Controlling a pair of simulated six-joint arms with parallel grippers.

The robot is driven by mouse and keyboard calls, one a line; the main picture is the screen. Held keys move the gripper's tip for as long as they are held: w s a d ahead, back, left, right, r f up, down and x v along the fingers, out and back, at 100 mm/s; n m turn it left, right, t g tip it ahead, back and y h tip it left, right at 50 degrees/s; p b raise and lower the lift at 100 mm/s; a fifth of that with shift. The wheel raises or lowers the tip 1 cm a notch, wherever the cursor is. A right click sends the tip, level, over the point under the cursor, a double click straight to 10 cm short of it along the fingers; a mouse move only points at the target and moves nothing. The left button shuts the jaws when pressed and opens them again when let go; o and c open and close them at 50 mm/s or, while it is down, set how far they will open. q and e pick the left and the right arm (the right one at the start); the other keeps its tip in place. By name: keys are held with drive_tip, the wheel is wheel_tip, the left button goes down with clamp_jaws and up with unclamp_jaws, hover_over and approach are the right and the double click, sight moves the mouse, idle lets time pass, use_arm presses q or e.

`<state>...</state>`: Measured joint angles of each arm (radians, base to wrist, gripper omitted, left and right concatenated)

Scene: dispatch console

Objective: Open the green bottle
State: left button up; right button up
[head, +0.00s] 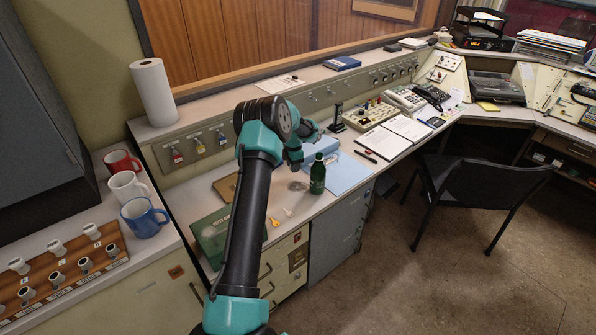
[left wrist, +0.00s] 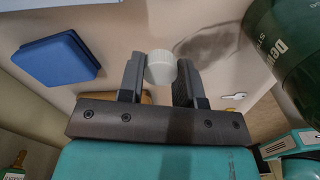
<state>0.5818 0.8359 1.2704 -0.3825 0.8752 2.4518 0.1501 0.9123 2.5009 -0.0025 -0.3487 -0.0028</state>
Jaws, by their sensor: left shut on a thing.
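The green bottle (head: 317,176) stands upright on the desk, with no white cap visible on its neck. Its green side with pale lettering also shows large at the right edge of the left wrist view (left wrist: 292,45). My left gripper (head: 296,164) is to the left of the bottle's neck in the head view, partly hidden by my own arm. In the left wrist view its two fingers (left wrist: 158,78) are closed around a small white ribbed cap (left wrist: 159,64), apart from the bottle. My right gripper is not in view.
A light blue folder (head: 348,178) lies behind the bottle. A green box (head: 210,236) and small keys (head: 275,222) lie left of it. Red, white and blue mugs (head: 143,220) stand on the left counter. A paper roll (head: 153,92) stands on the ledge.

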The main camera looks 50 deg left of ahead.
sight(294, 177)
use_arm(q)
drive_tip(key=shift+f, duration=0.2)
drive_tip(key=shift+f, duration=1.9)
drive_tip(key=shift+f, duration=0.1)
drive_tip(key=o, duration=1)
wheel_tip(294, 177, up, 12)
drive_tip(key=shift+r, duration=0.15)
